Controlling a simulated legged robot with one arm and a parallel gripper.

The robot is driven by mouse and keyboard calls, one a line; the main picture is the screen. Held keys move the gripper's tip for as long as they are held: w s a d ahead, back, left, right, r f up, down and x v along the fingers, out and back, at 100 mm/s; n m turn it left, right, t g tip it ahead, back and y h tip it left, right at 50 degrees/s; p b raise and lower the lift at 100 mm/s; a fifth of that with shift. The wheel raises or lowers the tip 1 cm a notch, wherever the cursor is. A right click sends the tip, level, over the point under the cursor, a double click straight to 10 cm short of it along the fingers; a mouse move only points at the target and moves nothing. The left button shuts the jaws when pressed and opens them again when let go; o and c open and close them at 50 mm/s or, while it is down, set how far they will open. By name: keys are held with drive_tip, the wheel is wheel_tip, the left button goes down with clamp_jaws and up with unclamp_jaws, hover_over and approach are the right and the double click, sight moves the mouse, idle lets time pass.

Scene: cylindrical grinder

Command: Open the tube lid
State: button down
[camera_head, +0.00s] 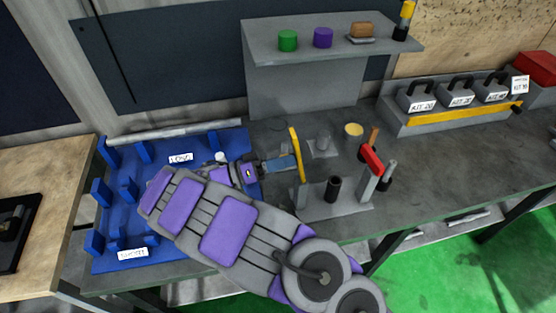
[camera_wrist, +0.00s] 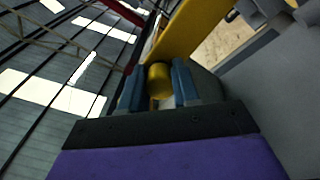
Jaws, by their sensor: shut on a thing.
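My gripper (camera_head: 294,161) reaches right over the bench to an upright yellow bar (camera_head: 296,150). In the wrist view, the blue fingers of my gripper (camera_wrist: 160,85) are shut on a short yellow knob (camera_wrist: 160,80), with one finger on each side. The yellow bar (camera_wrist: 190,30) passes just beyond the knob. In the head view the knob is hidden by the fingers and bar. I cannot tell for certain which part is the tube lid. A grey cylinder (camera_head: 323,141) stands on a small base right behind the bar.
A dark cylinder (camera_head: 333,188), a red-topped post (camera_head: 372,160) and a yellow-topped cup (camera_head: 353,131) stand to the right. A blue rack (camera_head: 115,215) lies left. A raised shelf (camera_head: 275,50) is behind, and labelled kit boxes (camera_head: 457,95) are at the back right.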

drive_tip(key=c, duration=1)
unclamp_jaws()
drive_tip(key=shift+w, duration=0.2)
drive_tip(key=shift+o, duration=0.9)
drive_tip(key=shift+s, duration=0.1)
drive_tip(key=shift+a, duration=0.1)
